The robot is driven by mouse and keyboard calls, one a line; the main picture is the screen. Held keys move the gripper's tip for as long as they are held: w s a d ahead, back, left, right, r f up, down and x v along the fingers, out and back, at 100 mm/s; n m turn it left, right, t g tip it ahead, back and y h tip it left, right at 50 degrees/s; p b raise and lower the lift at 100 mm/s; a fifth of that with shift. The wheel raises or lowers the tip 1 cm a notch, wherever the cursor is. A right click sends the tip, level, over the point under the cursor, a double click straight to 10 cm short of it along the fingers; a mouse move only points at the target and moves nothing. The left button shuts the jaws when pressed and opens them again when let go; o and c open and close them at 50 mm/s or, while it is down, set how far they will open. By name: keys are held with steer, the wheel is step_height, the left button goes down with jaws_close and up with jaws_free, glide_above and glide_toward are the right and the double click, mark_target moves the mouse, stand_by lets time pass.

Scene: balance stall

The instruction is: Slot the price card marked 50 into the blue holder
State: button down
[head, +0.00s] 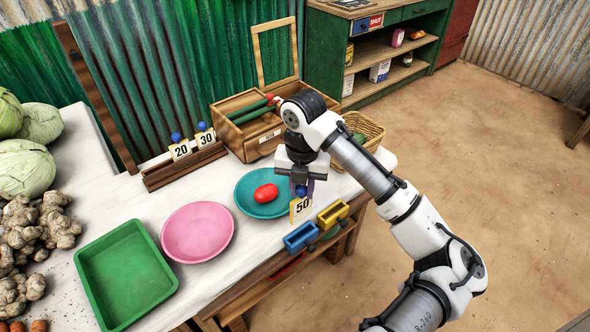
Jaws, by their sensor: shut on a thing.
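The price card marked 50 (301,208) is a small cream card with black digits and a blue knob on top. My gripper (302,188) is shut on it at the knob, and the card hangs below, roughly upright, face to the camera. The blue holder (299,239) is a small open box at the table's front edge, below the card in the picture. Card and holder look apart; the exact height between them I cannot tell.
A yellow holder (333,215) sits right of the blue one. A teal plate (248,203) with a red tomato (266,193) lies just left of the card. Cards 20 (181,150) and 30 (206,139) stand in a wooden rack (163,178). A pink plate (197,233) and green tray (125,275) lie left.

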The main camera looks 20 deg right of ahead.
mark_target(302, 217)
steer(key=shift+w+d+r, duration=0.1)
steer(key=shift+f+b, duration=2.2)
steer(key=shift+f, duration=0.7)
steer(key=shift+f, duration=0.1)
steer(key=shift+f+b, duration=1.05)
steer(key=shift+f, duration=0.35)
